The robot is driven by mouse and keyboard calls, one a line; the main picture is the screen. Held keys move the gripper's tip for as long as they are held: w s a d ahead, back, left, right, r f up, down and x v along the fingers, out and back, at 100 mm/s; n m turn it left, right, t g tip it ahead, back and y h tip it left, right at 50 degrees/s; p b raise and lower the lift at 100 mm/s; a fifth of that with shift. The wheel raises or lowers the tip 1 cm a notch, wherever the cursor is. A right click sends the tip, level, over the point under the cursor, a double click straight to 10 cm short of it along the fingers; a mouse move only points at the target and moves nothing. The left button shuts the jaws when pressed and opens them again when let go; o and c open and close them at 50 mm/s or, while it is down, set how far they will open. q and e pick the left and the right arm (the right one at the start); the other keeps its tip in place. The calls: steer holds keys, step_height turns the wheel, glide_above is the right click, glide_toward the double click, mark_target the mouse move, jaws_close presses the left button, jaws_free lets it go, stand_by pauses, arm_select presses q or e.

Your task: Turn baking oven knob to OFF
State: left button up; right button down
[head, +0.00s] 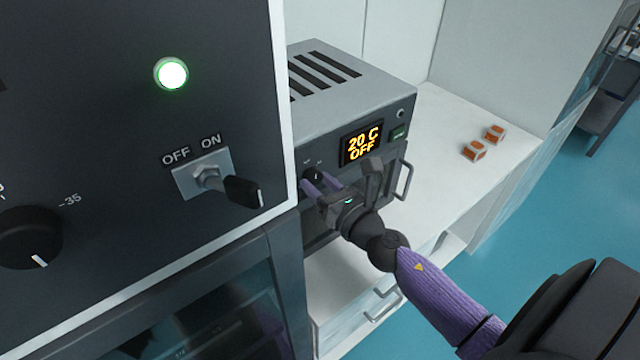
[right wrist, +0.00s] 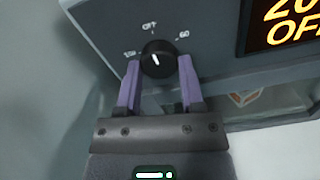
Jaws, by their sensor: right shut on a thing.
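The oven (head: 352,92) is a grey box with a vented top, standing on a white bench. Its orange display (head: 361,144) reads "20 C" and "OFF"; part of it also shows in the right wrist view (right wrist: 292,22). The round black oven knob (right wrist: 158,58) has a white pointer mark and labels around it, with "OFF" above and "60" at the right. The pointer runs roughly up and down, tilted slightly to the left at its top. My right gripper (right wrist: 160,70) has its purple fingers on both sides of the knob, shut on it. My left gripper is out of view.
A large dark panel (head: 90,110) stands close at the left, with a green-ringed lamp (head: 171,74), an OFF/ON lever switch (head: 208,178) and a dial (head: 30,237). Two small orange-and-white blocks (head: 475,151) lie on the white bench (head: 450,185). The bench right of the oven is mostly clear.

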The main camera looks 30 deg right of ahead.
steer(key=shift+f, duration=0.1)
steer(key=shift+c, duration=1.1)
jaws_free()
steer(key=s+b, duration=0.3)
steer(key=s, duration=0.7)
steer(key=shift+d, duration=0.4)
